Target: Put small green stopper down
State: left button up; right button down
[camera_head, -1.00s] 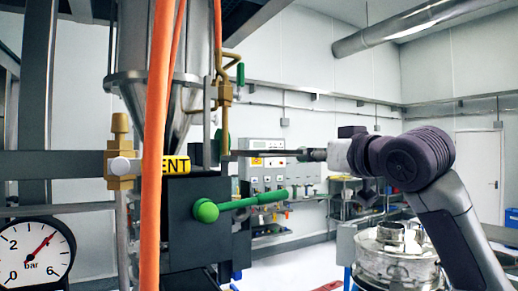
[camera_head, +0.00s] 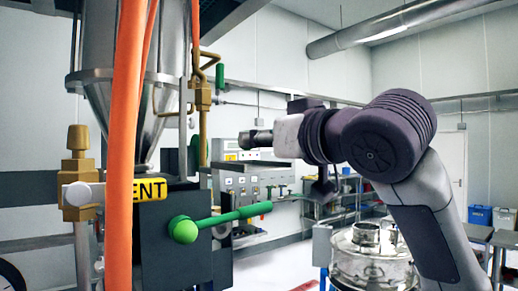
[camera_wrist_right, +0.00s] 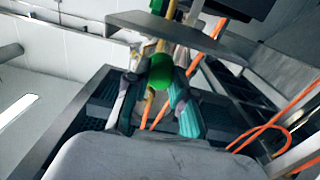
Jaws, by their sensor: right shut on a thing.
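The small green stopper (camera_wrist_right: 160,72) shows as a round green end between the fingers of my right gripper (camera_wrist_right: 153,92) in the right wrist view. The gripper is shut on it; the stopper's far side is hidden. In the head view, my right gripper (camera_head: 250,139) points left toward the machine, level with the lower end of the steel cone (camera_head: 148,110). I cannot make out the stopper in its jaws there. A flat grey plate (camera_head: 262,164) shows just below the gripper. My left gripper is not in view.
A green lever (camera_head: 232,215) with a round knob sticks out from the dark machine block (camera_head: 160,240). Orange hoses (camera_head: 128,140) and brass pipes (camera_head: 203,95) run close by. A steel drum (camera_head: 372,262) stands below my right arm. Blue bins (camera_head: 480,215) sit at the far right.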

jog(key=shift+w+a+f, duration=0.15)
jog(key=shift+f, duration=0.4)
jog(key=shift+w+a+f, duration=0.1)
jog(key=shift+a+f, duration=0.05)
jog(key=shift+f, duration=0.55)
jog(key=shift+s+d, duration=0.15)
jog(key=shift+d, duration=0.1)
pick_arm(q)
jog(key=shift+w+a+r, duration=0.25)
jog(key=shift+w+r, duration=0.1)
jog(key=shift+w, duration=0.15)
pick_arm(e)
jog(key=c, duration=1.4)
grip_release()
jog(key=shift+f, duration=0.15)
jog(key=o, duration=0.4)
jog(key=shift+a, duration=0.15)
